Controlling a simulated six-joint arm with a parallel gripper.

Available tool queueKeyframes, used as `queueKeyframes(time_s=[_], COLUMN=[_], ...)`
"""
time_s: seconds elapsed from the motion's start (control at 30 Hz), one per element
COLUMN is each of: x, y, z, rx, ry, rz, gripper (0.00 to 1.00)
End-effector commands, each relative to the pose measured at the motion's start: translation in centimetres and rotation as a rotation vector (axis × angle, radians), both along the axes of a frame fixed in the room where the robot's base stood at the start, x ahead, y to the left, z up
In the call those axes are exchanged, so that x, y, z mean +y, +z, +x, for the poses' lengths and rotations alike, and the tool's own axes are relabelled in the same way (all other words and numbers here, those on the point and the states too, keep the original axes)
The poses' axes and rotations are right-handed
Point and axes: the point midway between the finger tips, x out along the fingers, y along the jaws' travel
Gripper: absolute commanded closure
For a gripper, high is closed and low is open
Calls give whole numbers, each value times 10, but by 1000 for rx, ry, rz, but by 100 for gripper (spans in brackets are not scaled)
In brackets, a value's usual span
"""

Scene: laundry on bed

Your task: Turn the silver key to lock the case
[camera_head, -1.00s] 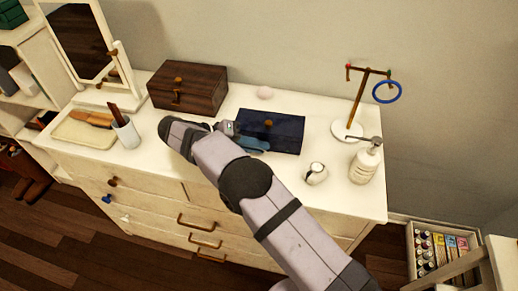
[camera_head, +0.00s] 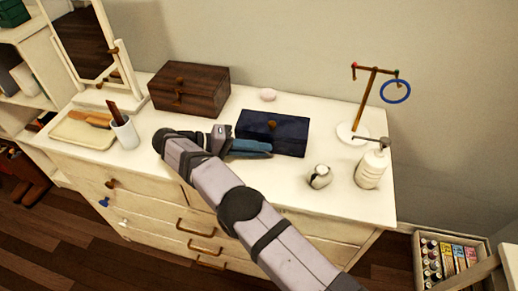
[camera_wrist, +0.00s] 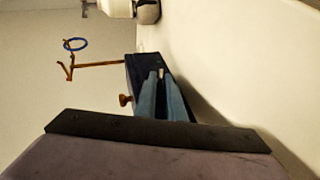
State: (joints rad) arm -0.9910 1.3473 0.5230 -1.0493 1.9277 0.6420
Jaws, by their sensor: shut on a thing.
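The dark blue case (camera_head: 287,131) stands shut on the white dresser, with a small brass knob on it. It also shows in the wrist view (camera_wrist: 133,78), turned on its side. My gripper (camera_head: 262,149) lies along the front of the case, its blue fingers close to the front face. In the wrist view, the fingertips (camera_wrist: 160,75) are at the case, shut on a small pale piece (camera_wrist: 161,73), which appears to be the silver key. Most of the key is hidden between the fingers, so its angle cannot be told.
A brown wooden box (camera_head: 190,89) stands left of the case. A watch on a stand (camera_head: 320,177), a soap dispenser (camera_head: 371,167) and a stand with a blue ring (camera_head: 397,92) are to the right. A cup (camera_head: 125,133) and tray (camera_head: 70,133) are at the left.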

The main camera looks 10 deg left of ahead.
Motion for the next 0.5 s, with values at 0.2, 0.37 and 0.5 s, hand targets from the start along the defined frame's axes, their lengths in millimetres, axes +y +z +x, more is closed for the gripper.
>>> queueKeyframes(time_s=[0.2,0.37,0.5], x=[0,0,0], y=[0,0,2], z=[0,0,0], rx=[-1,-1,-1], ry=[0,0,-1], rz=[0,0,2], gripper=[76,76,76])
